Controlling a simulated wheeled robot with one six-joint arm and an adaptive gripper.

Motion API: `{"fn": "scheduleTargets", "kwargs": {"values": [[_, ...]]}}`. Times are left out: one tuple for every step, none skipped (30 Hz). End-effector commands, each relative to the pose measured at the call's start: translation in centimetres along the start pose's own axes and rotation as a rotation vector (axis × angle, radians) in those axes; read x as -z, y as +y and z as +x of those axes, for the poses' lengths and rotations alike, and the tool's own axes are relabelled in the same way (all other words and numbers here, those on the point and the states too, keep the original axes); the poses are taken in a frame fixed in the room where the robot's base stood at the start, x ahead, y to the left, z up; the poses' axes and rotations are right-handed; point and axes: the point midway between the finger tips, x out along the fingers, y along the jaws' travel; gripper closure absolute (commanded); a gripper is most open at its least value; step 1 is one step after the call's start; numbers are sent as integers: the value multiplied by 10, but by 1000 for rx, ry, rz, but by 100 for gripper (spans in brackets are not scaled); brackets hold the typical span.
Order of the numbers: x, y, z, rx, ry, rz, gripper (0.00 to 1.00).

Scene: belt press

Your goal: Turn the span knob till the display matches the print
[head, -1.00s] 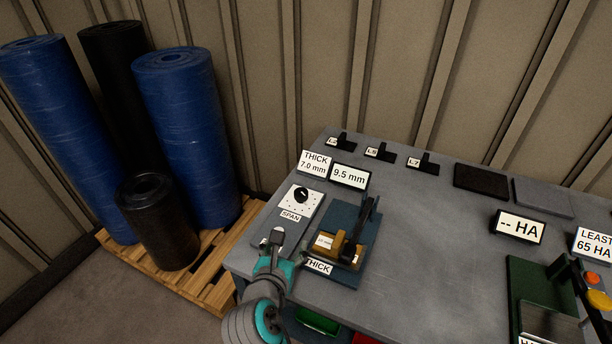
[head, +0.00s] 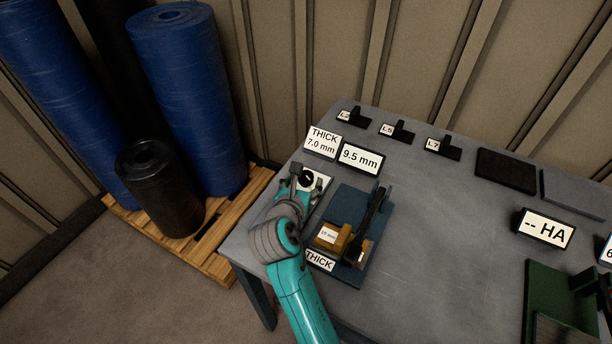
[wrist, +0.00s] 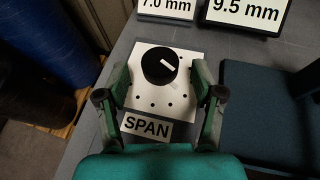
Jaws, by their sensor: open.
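The span knob (wrist: 159,66) is a round black dial with a white pointer mark, on a white plate (wrist: 150,103) with dots around it and a SPAN label (wrist: 147,126). The display (head: 360,158) reads 9.5 mm. The printed sign (head: 323,140) beside it reads THICK 7.0 mm.
A blue thickness gauge (head: 350,205) with a brass block (head: 333,237) stands right of the knob. Behind are several small black labelled stands (head: 397,131). A second display (head: 545,229) reads -- HA. Rolls (head: 190,100) stand on a pallet (head: 215,230) at left.

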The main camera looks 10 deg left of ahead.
Motion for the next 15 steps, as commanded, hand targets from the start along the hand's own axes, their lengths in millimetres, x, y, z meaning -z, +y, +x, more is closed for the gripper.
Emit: {"fn": "scheduleTargets", "kwargs": {"values": [[0, -1, 8, 2, 1, 0, 33], [0, -1, 12, 2, 1, 1, 33], [0, 0, 17, 1, 1, 0, 33], [0, 0, 20, 1, 1, 1, 33], [0, 0, 23, 0, 1, 1, 33], [0, 0, 26, 0, 0, 1, 33], [0, 0, 28, 0, 1, 1, 33], [0, 0, 30, 0, 1, 1, 33], [0, 0, 32, 0, 1, 1, 33], [0, 0, 32, 0, 1, 1, 33], [0, 0, 33, 0, 1, 1, 33], [0, 0, 34, 0, 1, 1, 33], [0, 0, 34, 0, 1, 1, 33], [0, 0, 34, 0, 1, 1, 33], [0, 0, 34, 0, 1, 1, 33]]}}
